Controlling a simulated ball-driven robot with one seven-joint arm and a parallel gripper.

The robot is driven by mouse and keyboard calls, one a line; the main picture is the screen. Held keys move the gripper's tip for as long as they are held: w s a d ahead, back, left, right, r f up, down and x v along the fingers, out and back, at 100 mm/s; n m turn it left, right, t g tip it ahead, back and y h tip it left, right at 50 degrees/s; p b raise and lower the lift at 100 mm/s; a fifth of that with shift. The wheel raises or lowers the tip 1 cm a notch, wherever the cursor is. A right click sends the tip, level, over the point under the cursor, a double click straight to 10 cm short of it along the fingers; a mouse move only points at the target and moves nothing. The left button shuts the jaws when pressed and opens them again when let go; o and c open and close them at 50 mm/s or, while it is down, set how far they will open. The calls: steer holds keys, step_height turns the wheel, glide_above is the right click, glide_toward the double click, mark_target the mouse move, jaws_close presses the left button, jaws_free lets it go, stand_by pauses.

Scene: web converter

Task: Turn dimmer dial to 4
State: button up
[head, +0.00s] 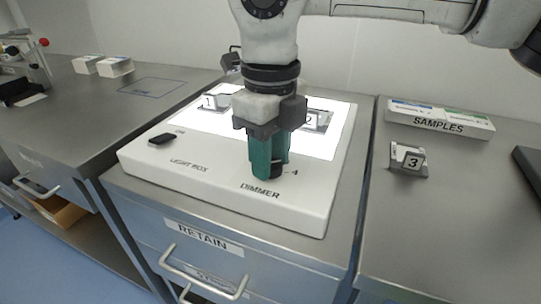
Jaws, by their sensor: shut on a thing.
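The light box (200,180) is a white slab on the middle counter with a brightly lit panel (336,143). The dimmer dial (277,170) is a dark knob at the front of the box, above the "DIMMER" label (260,190). A "4" mark (295,172) shows just right of it. My gripper (268,168) points down with green fingers and is shut on the dial. The fingers hide most of the dial, so I cannot tell where its pointer stands.
A black switch (161,139) sits at the box's left. Stands marked 1 (212,102) and 2 (316,120) are on the lit panel. A stand marked 3 (409,160) and a SAMPLES tray (440,119) are on the right counter. A RETAIN drawer (203,238) is below.

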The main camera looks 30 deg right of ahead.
steer(key=shift+m+b, duration=0.3)
steer(key=shift+m, duration=1.2)
steer(key=o, duration=1)
steer(key=shift+o, duration=0.2)
step_height(320, 180, up, 11)
steer(key=p, duration=0.2)
steer(key=shift+f, duration=0.2)
